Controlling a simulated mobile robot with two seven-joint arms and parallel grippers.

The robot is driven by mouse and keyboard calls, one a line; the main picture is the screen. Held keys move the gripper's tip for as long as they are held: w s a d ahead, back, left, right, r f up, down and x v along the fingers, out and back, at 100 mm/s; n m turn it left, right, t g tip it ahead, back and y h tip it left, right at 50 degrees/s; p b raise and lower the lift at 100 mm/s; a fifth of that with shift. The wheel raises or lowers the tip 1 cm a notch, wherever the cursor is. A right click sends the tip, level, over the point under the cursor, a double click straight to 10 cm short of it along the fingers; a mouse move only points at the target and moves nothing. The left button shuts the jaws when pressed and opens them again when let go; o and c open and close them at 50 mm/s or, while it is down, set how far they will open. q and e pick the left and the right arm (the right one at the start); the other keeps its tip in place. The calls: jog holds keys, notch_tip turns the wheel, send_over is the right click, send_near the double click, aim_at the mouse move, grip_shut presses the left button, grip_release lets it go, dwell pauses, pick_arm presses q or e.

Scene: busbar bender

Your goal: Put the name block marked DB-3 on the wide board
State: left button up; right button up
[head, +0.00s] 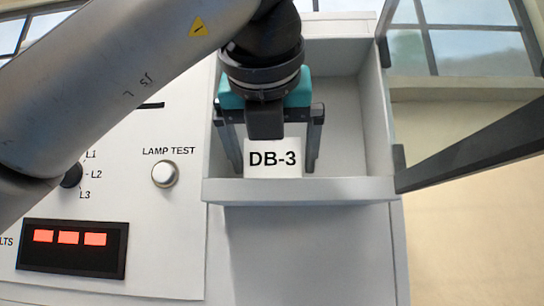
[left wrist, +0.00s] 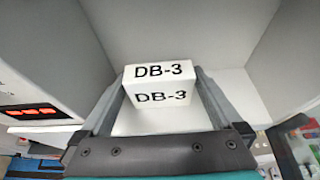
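The white name block marked DB-3 (head: 273,160) stands upright in a grey open-topped bin (head: 300,190), close behind its front wall. In the left wrist view the block (left wrist: 160,72) shows the DB-3 print on two faces. My right gripper is not in view. I cannot make out the wide board.
A light panel left of the bin carries a LAMP TEST button (head: 165,174), a selector knob (head: 71,175) and a red display (head: 72,248). A dark bar (head: 470,158) slants at the bin's right side. The bin walls stand close around my gripper.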

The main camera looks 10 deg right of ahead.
pick_arm(q)
jog(key=shift+r, duration=0.1)
jog(key=shift+r+p, duration=0.15)
jog(key=shift+p, duration=0.15)
jog(key=b+v, duration=0.2)
jog(key=v, duration=1)
jog(key=shift+b, duration=0.4)
